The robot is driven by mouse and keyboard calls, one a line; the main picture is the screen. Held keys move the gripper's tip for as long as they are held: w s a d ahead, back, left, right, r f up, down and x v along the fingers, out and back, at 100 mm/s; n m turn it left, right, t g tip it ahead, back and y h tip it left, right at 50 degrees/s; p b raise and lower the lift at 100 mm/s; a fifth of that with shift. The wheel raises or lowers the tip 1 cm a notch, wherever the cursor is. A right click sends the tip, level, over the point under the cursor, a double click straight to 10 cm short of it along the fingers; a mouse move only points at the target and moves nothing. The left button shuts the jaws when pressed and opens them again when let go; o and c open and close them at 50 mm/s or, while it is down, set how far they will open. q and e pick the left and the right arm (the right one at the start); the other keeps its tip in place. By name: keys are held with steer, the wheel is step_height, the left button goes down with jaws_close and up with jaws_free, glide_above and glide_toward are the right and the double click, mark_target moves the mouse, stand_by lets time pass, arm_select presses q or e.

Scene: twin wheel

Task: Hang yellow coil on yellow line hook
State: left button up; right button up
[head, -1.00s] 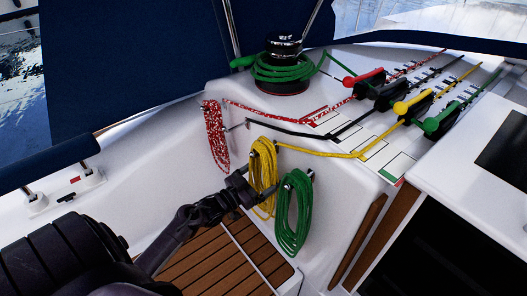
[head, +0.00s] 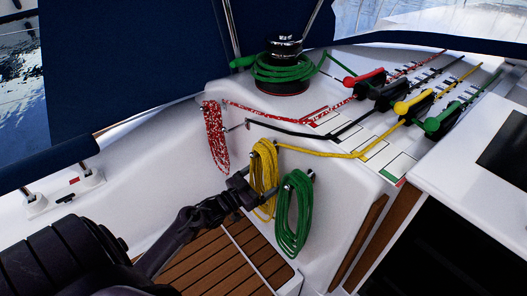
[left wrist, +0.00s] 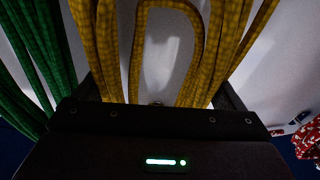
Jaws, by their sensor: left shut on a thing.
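The yellow coil (head: 265,160) hangs upright against the white cockpit wall, between the red-and-white coil and the green coil. My left gripper (head: 243,187) comes in from the lower left and is shut on the yellow coil at its left side. In the left wrist view, yellow coil strands (left wrist: 196,50) run up from the gripper (left wrist: 155,102), with an arch of rope in the middle. The yellow line hook is hidden behind the coil, so I cannot tell whether the coil rests on it. My right gripper is not in view.
The green coil (head: 292,215) hangs close on the right, and the red-and-white coil (head: 215,138) hangs to the left. The yellow line (head: 320,153) runs to the yellow-handled clutch (head: 413,104). A winch (head: 284,66) with green rope stands above. Teak slats (head: 215,262) lie below.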

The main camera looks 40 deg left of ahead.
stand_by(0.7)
arm_select(q)
steer(key=o, duration=1.8)
steer(key=r+b+v, duration=0.1)
steer(key=v, duration=0.6)
steer(key=shift+s+f, duration=0.4)
steer(key=shift+f, duration=0.15)
steer(key=shift+a+f, duration=0.1)
